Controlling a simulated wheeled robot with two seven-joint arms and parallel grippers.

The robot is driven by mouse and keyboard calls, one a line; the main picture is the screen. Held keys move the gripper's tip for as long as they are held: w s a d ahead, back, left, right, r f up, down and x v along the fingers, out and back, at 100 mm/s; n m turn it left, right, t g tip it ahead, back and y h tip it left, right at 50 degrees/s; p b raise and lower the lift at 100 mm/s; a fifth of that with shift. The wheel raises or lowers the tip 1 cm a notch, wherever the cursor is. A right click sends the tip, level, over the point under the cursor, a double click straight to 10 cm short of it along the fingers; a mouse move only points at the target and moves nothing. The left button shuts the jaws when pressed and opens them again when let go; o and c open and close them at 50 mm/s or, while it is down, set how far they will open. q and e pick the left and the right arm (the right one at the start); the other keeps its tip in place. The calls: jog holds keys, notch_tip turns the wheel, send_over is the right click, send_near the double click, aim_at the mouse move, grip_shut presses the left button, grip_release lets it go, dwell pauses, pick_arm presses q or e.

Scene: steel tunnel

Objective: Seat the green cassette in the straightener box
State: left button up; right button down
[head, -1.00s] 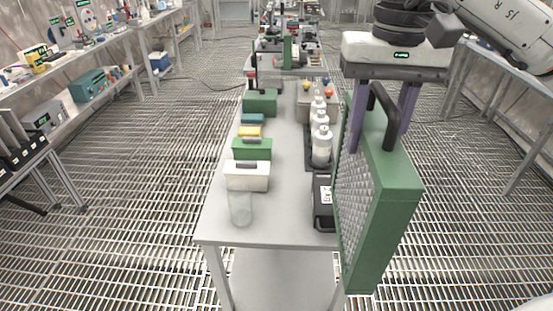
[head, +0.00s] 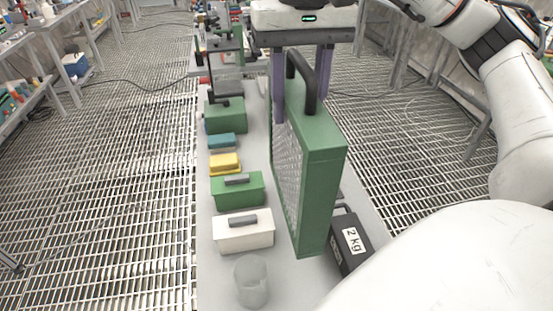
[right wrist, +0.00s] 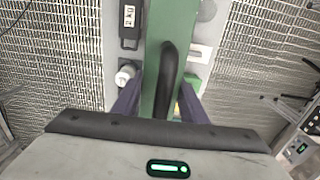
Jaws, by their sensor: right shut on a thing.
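The green cassette (head: 325,195), a tall flat frame with a mesh face and a black arched handle, hangs upright over the right side of the table. My right gripper (head: 301,95) has its two purple fingers on either side of the handle and is shut on it. In the right wrist view, the cassette's green top edge (right wrist: 155,60) runs away from the camera, with the handle between the fingers (right wrist: 160,104). I cannot make out the straightener box in these views. My left gripper is not in view.
On the table's left side stand a clear beaker (head: 251,284), a white box (head: 243,235), a green box (head: 237,191), a yellow box (head: 225,164), a teal box (head: 221,141) and a larger green box (head: 225,117). A black 2 kg weight (head: 349,240) is right of the cassette.

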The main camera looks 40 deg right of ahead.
notch_tip(320, 180, down, 10)
jog(key=b, duration=0.5)
jog(key=shift+r, duration=0.2)
jog(key=c, duration=1.5)
grip_release()
jog(key=shift+s+f, duration=0.1)
jog(key=shift+f, duration=0.05)
jog(key=o, duration=0.4)
